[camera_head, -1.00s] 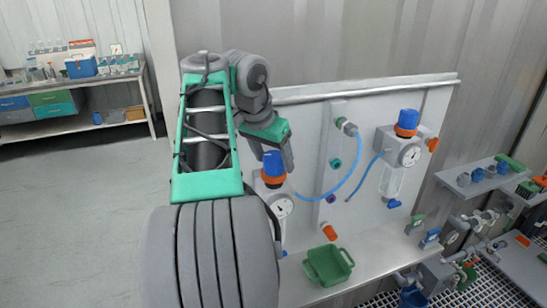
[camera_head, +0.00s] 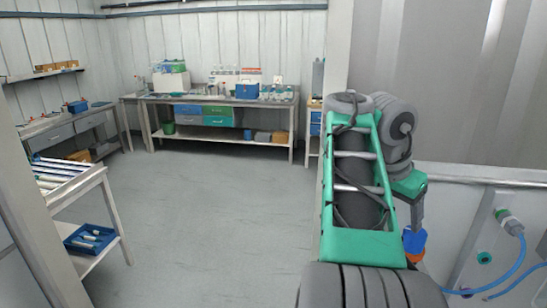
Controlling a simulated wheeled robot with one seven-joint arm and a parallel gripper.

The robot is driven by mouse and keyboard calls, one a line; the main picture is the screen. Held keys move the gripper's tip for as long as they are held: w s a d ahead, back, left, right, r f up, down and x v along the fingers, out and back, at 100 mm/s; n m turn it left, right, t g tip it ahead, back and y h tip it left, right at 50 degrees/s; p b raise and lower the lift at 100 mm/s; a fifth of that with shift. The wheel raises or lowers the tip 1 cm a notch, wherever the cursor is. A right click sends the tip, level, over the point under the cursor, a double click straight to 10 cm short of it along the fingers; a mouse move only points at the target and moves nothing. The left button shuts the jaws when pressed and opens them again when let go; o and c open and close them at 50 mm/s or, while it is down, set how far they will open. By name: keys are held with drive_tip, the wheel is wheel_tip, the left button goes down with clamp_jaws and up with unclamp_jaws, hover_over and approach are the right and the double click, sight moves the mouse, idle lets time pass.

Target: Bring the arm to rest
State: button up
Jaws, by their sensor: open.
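My arm rises at the right of the head view, folded, with a green frame around a dark cylinder. My gripper (camera_head: 416,217) hangs below its green mount, with dark fingers pointing down. It is open. Its fingertips are close above or in front of a blue cap (camera_head: 414,243) with an orange collar (camera_head: 415,258) on the panel. I cannot tell whether they touch. The part below the collar is hidden by my arm and the picture edge.
The panel (camera_head: 455,235) holds a port with a blue hose (camera_head: 505,277). Open grey floor (camera_head: 210,220) lies to the left. A trolley (camera_head: 110,215) with a blue tray (camera_head: 88,238) stands at left. A workbench with drawers (camera_head: 215,112) stands at the back.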

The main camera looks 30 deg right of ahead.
drive_tip(key=w+a+f+n+t, duration=0.2)
drive_tip(key=w+a+f+n, duration=0.2)
drive_tip(key=w+a+n, duration=0.45)
drive_tip(key=a+f+n+t+y, duration=0.1)
drive_tip(key=a+f+n, duration=0.2)
drive_tip(key=a, duration=0.7)
drive_tip(key=w+a+f+n+t+y, duration=0.1)
drive_tip(key=a+f+n+y, duration=0.1)
drive_tip(key=a+f, duration=0.4)
drive_tip(key=w+a+f+n+t+y, duration=0.1)
drive_tip(key=a+f+n, duration=0.3)
drive_tip(key=a, duration=1)
drive_tip(key=shift+w+f+y, duration=0.2)
drive_tip(key=shift+f+y, duration=0.1)
drive_tip(key=shift+f, duration=0.05)
drive_tip(key=shift+n, duration=0.25)
